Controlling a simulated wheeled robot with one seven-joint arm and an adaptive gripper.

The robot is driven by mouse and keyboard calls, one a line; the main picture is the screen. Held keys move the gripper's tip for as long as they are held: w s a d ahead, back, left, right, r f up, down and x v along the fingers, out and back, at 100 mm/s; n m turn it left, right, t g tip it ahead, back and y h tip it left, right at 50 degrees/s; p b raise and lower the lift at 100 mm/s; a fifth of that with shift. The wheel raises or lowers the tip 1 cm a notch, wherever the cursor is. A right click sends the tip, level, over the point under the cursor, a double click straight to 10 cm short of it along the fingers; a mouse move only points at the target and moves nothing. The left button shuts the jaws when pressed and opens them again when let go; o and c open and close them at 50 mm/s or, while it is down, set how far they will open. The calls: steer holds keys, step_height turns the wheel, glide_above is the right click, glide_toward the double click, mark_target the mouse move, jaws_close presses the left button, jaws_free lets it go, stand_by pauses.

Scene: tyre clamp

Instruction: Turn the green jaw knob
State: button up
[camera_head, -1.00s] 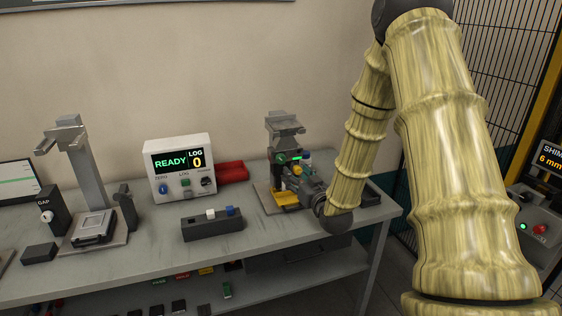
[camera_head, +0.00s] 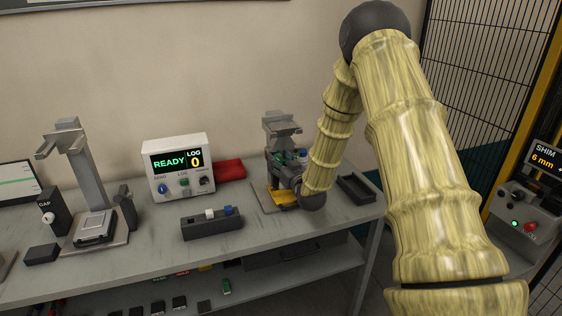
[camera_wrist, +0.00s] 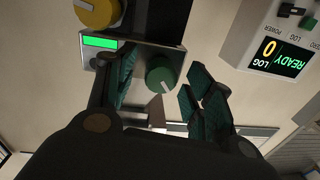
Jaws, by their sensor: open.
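The green jaw knob (camera_wrist: 161,74) is round with a pale pointer mark. In the wrist view it sits on a grey panel beside a lit green display (camera_wrist: 100,42), and a yellow knob (camera_wrist: 97,12) shows at the top. My gripper (camera_wrist: 160,80) is open, with one dark-green-padded finger on each side of the green knob. Gaps show between the knob and both fingers; I cannot tell how far in depth they reach. In the head view, the clamp station (camera_head: 283,128) stands on the bench, and my arm and gripper hide most of its front.
A READY/LOG 0 box (camera_head: 180,165) stands left of the station, with a red item (camera_head: 230,170) beside it. A switch block (camera_head: 212,222) lies in front. A dark tray (camera_head: 358,189) is at the bench's right end.

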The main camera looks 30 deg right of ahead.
steer(key=shift+c, duration=0.2)
steer(key=c, duration=1)
steer(key=shift+m+b, duration=0.4)
steer(key=shift+b, duration=0.3)
steer(key=o, duration=1)
steer(key=shift+o, duration=0.2)
steer(key=shift+s, duration=0.1)
steer(key=s+a, duration=0.1)
steer(key=s, duration=1)
steer(key=shift+s+a, duration=0.4)
